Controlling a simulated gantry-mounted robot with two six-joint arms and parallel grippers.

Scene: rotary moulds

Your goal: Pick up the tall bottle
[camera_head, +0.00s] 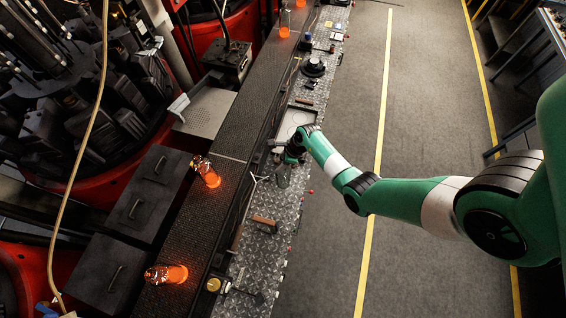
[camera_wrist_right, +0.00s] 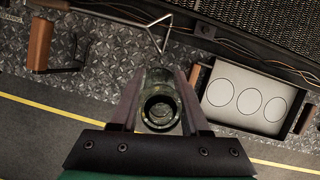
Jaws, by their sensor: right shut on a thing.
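My right gripper (camera_head: 289,158) is over the metal ledge beside the conveyor, shut on a greenish glass bottle (camera_head: 283,177). In the right wrist view the bottle's round open mouth (camera_wrist_right: 160,108) faces the camera between the two fingers. The bottle's full height is hidden there, and I cannot tell whether its base touches the ledge. My left gripper is not in view.
The ledge (camera_head: 262,205) holds a wooden-handled hammer (camera_head: 264,222) and a tray with three round outlines (camera_wrist_right: 236,97). The conveyor (camera_head: 226,130) runs along its left side. Red machinery with dark moulds fills the left. Grey floor with yellow lines lies open to the right.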

